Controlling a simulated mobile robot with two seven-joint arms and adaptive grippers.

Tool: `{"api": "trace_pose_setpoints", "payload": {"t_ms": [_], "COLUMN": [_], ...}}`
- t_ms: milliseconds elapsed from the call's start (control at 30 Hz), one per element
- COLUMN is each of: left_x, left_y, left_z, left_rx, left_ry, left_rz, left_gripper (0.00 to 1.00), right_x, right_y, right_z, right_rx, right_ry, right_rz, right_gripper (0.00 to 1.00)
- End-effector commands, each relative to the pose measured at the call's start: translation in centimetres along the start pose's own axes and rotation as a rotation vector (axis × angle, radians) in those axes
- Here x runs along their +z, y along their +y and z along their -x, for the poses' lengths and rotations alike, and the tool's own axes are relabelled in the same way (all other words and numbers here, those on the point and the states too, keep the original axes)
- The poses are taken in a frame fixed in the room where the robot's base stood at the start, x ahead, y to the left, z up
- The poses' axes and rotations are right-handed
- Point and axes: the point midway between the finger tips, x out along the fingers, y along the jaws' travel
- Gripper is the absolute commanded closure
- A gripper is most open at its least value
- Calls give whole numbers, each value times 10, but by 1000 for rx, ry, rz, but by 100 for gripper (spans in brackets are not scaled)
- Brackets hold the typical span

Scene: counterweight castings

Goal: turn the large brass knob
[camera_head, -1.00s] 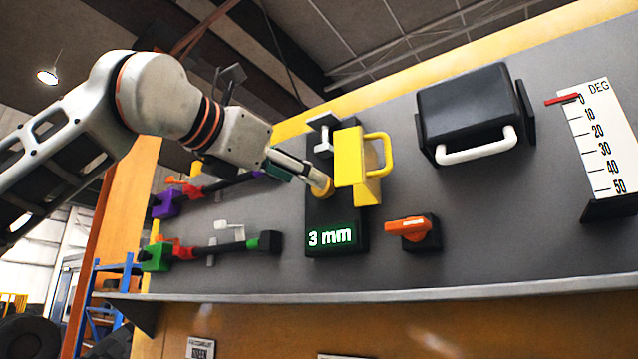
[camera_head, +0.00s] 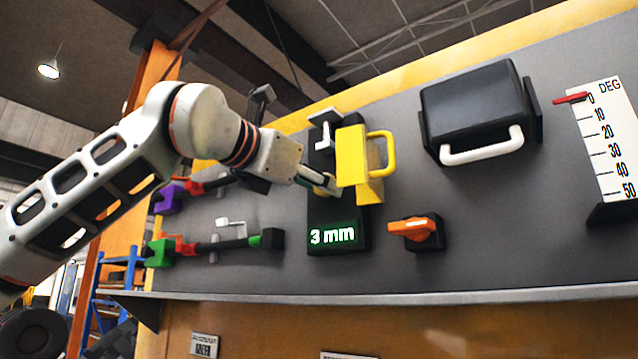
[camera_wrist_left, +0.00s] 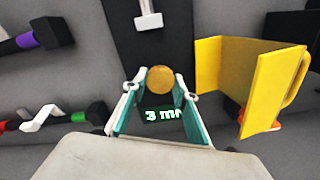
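The round brass knob (camera_head: 333,185) is on a dark upright panel (camera_head: 322,216) with a green "3 mm" readout (camera_head: 332,236). In the head view the knob is partly hidden by my left gripper (camera_head: 325,183). The left wrist view shows the brass knob (camera_wrist_left: 160,79) between the tips of my left gripper (camera_wrist_left: 160,90). Its teal-lined fingers are spread, with a small gap visible on each side of the knob. The readout shows below it, between the fingers. My right gripper is not in view.
A yellow guard with a handle (camera_head: 352,155) stands out close to the knob's right. An orange rotary switch (camera_head: 415,229) is lower right, and a black box with a white handle (camera_head: 472,105) upper right. Coloured clamp-like levers (camera_head: 222,245) are at left.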

Motion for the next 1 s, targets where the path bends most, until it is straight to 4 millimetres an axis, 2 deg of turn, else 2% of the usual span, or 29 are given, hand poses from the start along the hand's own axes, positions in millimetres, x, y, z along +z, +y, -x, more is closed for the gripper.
{"api": "trace_pose_setpoints", "payload": {"t_ms": [367,1000], "left_x": [-1,-1], "left_y": [-1,-1], "left_z": [0,0], "left_rx": [0,1], "left_ry": [-1,-1], "left_rz": [88,652], "left_gripper": [93,93], "right_x": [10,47], "right_y": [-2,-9], "right_z": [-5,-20], "right_rx": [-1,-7], "right_ry": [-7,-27], "right_rz": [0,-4], "right_gripper": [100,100]}}
